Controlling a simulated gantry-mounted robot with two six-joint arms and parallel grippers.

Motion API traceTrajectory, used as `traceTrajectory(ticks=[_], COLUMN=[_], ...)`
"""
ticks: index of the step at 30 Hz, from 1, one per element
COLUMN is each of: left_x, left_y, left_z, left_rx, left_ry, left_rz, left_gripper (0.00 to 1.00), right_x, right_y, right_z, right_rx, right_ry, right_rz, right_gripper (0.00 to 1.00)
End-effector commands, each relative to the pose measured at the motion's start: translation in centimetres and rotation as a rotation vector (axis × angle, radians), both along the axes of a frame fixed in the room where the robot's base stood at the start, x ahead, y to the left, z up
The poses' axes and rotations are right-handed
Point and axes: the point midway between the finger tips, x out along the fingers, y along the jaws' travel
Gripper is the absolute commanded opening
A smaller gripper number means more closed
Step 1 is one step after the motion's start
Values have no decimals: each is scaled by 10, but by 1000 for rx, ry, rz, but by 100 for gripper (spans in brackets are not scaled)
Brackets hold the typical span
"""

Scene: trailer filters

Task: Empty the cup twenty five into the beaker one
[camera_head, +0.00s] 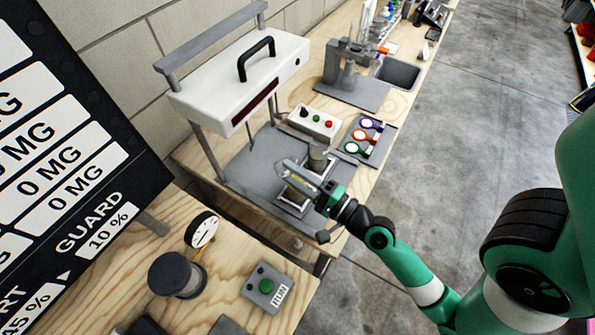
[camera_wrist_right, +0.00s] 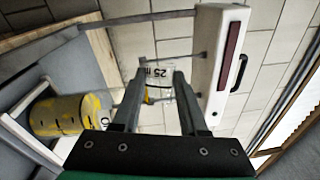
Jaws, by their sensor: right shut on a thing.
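My right gripper (camera_head: 303,180) is shut on a clear cup (camera_wrist_right: 160,78), which is marked "25 ml" in the right wrist view. The fingers, also seen there (camera_wrist_right: 158,95), grip its sides above the grey platform. The print looks upside down in that rolled view, and a yellow strip shows at the cup's edge; I cannot tell whether it is contents. A yellow, dark-marked cylinder (camera_wrist_right: 68,115) stands apart at the left in the wrist view. It may be the beaker, but its label is not readable. My left gripper is not in view.
A white overhead housing with a black handle (camera_head: 255,75) stands on posts over the grey platform (camera_head: 255,160). A button box (camera_head: 312,122) and a tray with coloured round items (camera_head: 366,137) lie behind the gripper.

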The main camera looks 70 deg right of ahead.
Motion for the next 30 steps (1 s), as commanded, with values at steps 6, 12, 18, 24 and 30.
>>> traceTrajectory(ticks=[6,12,18,24,30], left_x=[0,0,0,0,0], left_y=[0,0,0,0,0], left_z=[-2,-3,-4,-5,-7], left_rx=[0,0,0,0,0], left_ry=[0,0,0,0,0], left_rz=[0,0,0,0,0], left_gripper=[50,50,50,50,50], right_x=[0,0,-1,-1,-2], right_y=[-1,-1,-1,-2,-2], right_z=[0,1,1,1,2], right_rx=[16,30,43,58,72], right_ry=[-13,-24,-34,-44,-55], right_rz=[0,0,0,0,0], right_gripper=[0,0,0,0,0])
